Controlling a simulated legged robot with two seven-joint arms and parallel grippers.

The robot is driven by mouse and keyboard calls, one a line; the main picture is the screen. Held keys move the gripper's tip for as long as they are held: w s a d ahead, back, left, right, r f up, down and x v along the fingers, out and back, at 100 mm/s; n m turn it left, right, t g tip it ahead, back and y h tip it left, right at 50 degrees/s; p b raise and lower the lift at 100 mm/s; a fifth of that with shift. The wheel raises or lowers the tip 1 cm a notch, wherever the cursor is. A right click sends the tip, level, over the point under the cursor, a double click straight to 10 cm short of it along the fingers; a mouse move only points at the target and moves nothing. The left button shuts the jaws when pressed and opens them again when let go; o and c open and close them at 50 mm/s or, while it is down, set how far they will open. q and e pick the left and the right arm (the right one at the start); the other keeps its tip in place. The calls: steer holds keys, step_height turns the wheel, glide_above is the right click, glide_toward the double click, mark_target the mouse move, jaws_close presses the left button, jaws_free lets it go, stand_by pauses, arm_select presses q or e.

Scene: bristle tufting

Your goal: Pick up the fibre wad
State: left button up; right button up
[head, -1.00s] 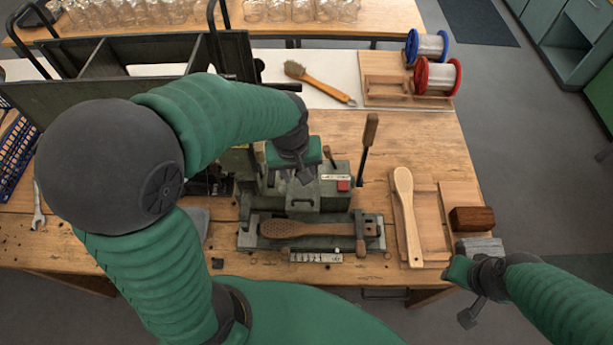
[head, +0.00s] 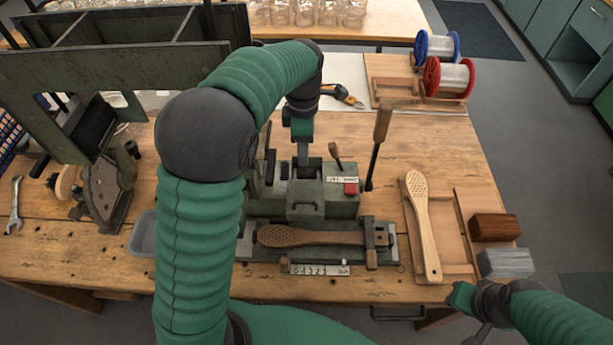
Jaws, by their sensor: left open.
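No thing in the head view is plainly the fibre wad. A grey streaked block (head: 507,263) at the bench's right edge may be it; its material is too small to tell. My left gripper (head: 302,158) points down over the top of the green tufting machine (head: 308,195), at its open upper box, away from that block. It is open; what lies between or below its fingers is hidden. My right gripper (head: 481,334) hangs in front of the bench's right end, cut off by the lower edge, so its jaws are unclear.
A drilled brush back (head: 312,237) lies in the machine's front fixture. A paler one (head: 423,225) lies on a wooden tray (head: 460,235), beside a brown block (head: 495,227). A lever (head: 378,145) rises right of my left gripper. Spools (head: 447,77) stand behind.

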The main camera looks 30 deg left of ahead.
mark_target(305, 171)
arm_select(q)
step_height(305, 171, down, 3)
steer(key=shift+r, duration=0.15)
steer(key=f, duration=0.5)
steer(key=shift+d+f+b, duration=0.1)
steer(key=shift+d+b, duration=0.2)
steer(key=shift+b, duration=0.05)
steer(key=shift+s, duration=0.1)
jaws_close()
